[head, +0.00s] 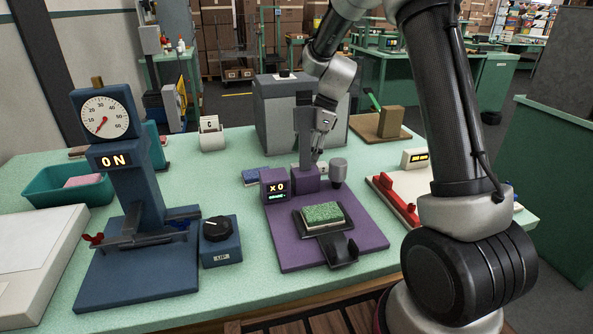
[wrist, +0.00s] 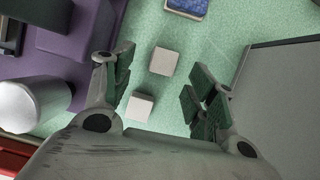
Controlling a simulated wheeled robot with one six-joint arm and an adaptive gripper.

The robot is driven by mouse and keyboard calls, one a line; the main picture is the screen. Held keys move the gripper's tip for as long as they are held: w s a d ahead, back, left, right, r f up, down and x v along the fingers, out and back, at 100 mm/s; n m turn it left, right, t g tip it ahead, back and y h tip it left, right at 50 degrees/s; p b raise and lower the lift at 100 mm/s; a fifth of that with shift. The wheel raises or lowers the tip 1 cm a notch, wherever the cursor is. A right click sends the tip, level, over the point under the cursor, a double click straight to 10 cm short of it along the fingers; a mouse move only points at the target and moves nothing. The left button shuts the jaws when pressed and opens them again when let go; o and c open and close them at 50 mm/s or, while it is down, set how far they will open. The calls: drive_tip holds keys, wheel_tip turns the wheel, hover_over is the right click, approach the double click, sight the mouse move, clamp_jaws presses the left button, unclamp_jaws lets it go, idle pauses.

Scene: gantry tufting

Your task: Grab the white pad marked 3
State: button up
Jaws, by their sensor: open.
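Two small off-white square pads lie on the green table in the wrist view. One pad (wrist: 164,61) is between my open fingertips as seen from above, and the other pad (wrist: 140,106) is nearer my palm. No mark is readable on either, so I cannot tell which is 3. My gripper (wrist: 160,77) is open and empty above them; I cannot tell its height. In the head view my gripper (head: 322,125) is behind the purple machine (head: 345,237), in front of the grey box.
The grey box (head: 288,112) stands close beside the gripper; its edge also shows in the wrist view (wrist: 285,100). A grey cylinder (head: 338,170) and a blue-topped pad (wrist: 187,7) are close by. A blue dial press (head: 135,190) stands left.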

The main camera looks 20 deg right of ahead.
sight(298, 165)
drive_tip(key=x, duration=0.4)
drive_tip(key=shift+w+a+f, duration=0.15)
drive_tip(key=shift+w+f, duration=0.05)
drive_tip(key=shift+w, duration=0.05)
drive_tip(key=c, duration=0.9)
drive_tip(key=shift+c, duration=0.2)
